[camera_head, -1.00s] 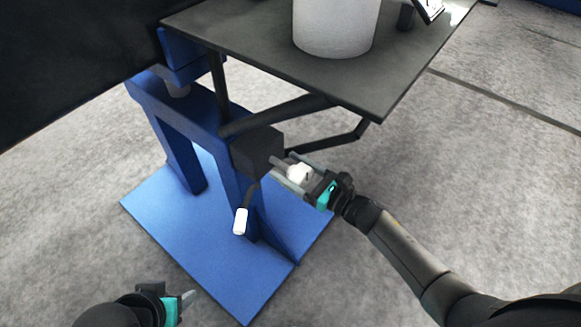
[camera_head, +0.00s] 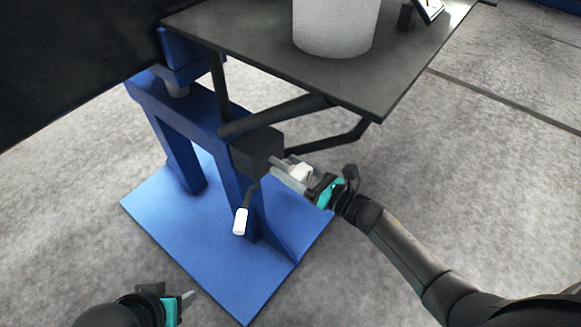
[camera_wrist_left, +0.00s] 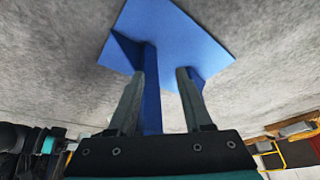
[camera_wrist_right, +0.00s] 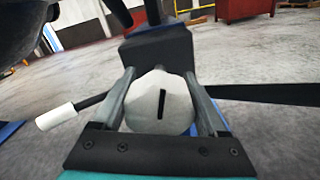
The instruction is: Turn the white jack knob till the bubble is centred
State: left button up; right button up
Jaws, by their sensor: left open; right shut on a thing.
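The white jack knob (camera_head: 299,173) sits beside the black block on the blue stand. My right gripper (camera_head: 283,166) is shut on it, one finger on each side. In the right wrist view the knob (camera_wrist_right: 172,112) is pale and many-sided, with a dark line on its face standing nearly upright. My left gripper (camera_head: 188,297) is open and empty, low at the left; its fingers (camera_wrist_left: 160,73) point towards the blue base in the left wrist view. A small tilted device with a pale face (camera_head: 430,10) is cut off at the top edge; no bubble can be made out.
A dark plate (camera_head: 255,45) overhangs the knob and bears a grey-white cylinder (camera_head: 335,25). A crank with a white grip (camera_head: 240,222) hangs left of the knob. The blue base plate (camera_head: 200,265) lies on grey floor, which is clear at right.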

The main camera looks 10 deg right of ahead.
pick_arm(q)
notch_tip(320, 180, down, 3)
jog(key=shift+w+d+p, duration=0.1)
jog(key=shift+p, duration=0.65)
pick_arm(e)
jog(key=m, duration=1.6)
jog(key=shift+w+d+f, duration=0.1)
jog(key=shift+d+f, duration=0.1)
jog(key=shift+f, duration=0.15)
pick_arm(q)
jog(key=shift+f, duration=0.2)
pick_arm(e)
jog(key=shift+m, duration=0.3)
jog(key=o, duration=1)
jog(key=shift+c, duration=0.2)
pick_arm(q)
jog(key=shift+r, duration=0.15)
pick_arm(e)
jog(key=o, duration=0.3)
